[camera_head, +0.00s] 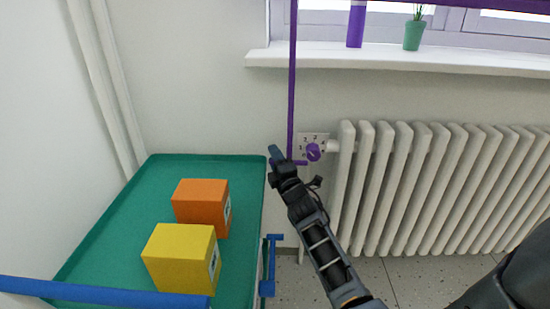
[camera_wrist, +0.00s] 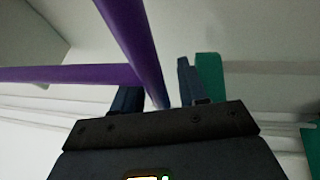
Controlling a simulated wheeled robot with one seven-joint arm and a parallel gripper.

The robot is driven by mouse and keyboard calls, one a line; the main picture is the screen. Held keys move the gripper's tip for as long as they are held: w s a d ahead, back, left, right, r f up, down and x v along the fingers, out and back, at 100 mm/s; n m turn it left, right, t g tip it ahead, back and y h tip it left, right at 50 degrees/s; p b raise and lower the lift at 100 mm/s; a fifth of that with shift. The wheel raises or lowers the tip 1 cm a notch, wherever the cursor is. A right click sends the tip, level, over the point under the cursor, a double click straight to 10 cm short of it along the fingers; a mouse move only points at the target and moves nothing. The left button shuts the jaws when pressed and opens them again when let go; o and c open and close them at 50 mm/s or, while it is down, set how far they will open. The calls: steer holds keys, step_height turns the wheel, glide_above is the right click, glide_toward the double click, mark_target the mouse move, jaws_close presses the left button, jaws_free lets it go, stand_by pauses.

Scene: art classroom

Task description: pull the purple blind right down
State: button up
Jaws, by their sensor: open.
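The purple blind shows only as a strip (camera_head: 480,6) along the top right of the head view, across the window. A thin purple pull rod (camera_head: 292,80) hangs down the wall left of the radiator, with a short purple crossbar at its lower end (camera_head: 298,162). My gripper (camera_head: 276,157) is open beside the rod's lower end. In the wrist view the rod (camera_wrist: 132,45) runs down to between the two fingers (camera_wrist: 156,92), and the crossbar (camera_wrist: 70,74) extends left, past the left finger. I cannot tell whether either finger touches them.
A green-topped trolley (camera_head: 105,230) with an orange box (camera_head: 201,207), a yellow box (camera_head: 180,258) and a blue handle stands at left. The sill (camera_head: 400,58) holds a green pot (camera_head: 413,36).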

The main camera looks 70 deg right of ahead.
steer(key=shift+c, duration=0.4)
jaws_close()
steer(key=shift+f, duration=0.1)
step_height(320, 180, down, 10)
steer(key=b, duration=1)
steer(key=shift+c, duration=0.6)
jaws_free()
steer(key=shift+f, duration=0.1)
steer(key=shift+o, duration=1)
steer(key=shift+r, duration=0.2)
